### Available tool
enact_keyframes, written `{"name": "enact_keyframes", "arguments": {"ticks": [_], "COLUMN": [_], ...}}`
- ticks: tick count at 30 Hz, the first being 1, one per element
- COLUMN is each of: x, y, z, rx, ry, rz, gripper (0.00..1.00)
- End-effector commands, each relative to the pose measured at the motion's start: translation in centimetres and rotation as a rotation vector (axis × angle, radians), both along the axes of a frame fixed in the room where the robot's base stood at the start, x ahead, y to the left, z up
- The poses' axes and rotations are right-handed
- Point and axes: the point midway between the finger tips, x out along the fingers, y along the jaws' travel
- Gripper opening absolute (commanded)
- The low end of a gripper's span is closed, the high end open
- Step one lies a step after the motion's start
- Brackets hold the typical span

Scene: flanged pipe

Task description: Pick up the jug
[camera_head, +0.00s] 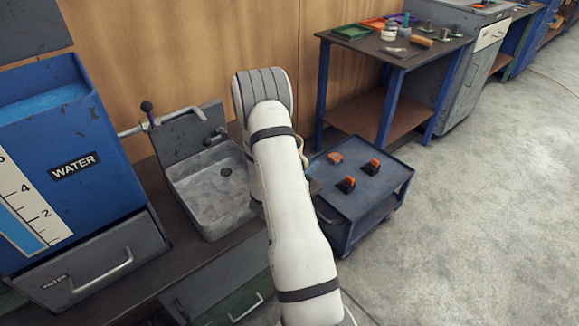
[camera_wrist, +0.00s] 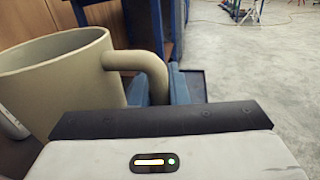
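The beige jug (camera_wrist: 62,75) fills the left of the wrist view, its round open rim facing up and tilted slightly. Its curved handle (camera_wrist: 155,72) runs right and down between the two bluish fingers of my gripper (camera_wrist: 160,92). The fingers sit close on both sides of the handle, with no clear gap. The lower body of the jug is hidden behind my gripper housing. In the head view my white arm hides the gripper and nearly all of the jug; only a small beige bit of the jug (camera_head: 303,152) shows at its right edge. What is under the jug is hidden.
A grey sink (camera_head: 205,190) with a tap is left of my arm, beside a blue water tank (camera_head: 70,150). A blue cart (camera_head: 365,195) with several orange-and-black items stands right. A workbench (camera_head: 385,60) with trays stands behind it. The floor at right is clear.

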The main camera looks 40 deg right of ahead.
Motion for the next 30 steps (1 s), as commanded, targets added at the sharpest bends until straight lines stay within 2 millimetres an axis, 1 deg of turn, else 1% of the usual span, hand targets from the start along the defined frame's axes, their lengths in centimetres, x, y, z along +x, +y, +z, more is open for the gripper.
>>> {"name": "enact_keyframes", "arguments": {"ticks": [1,4,5,30], "x": [0.0,-0.01,-0.01,0.02], "y": [0.01,0.02,0.02,0.08], "z": [0.0,0.0,0.0,-0.01], "rx": [0.0,0.0,0.0,0.0], "ry": [0.0,0.0,0.0,0.0], "rz": [0.0,0.0,0.0,0.001], "gripper": [0.09,0.01,0.0,0.0]}}
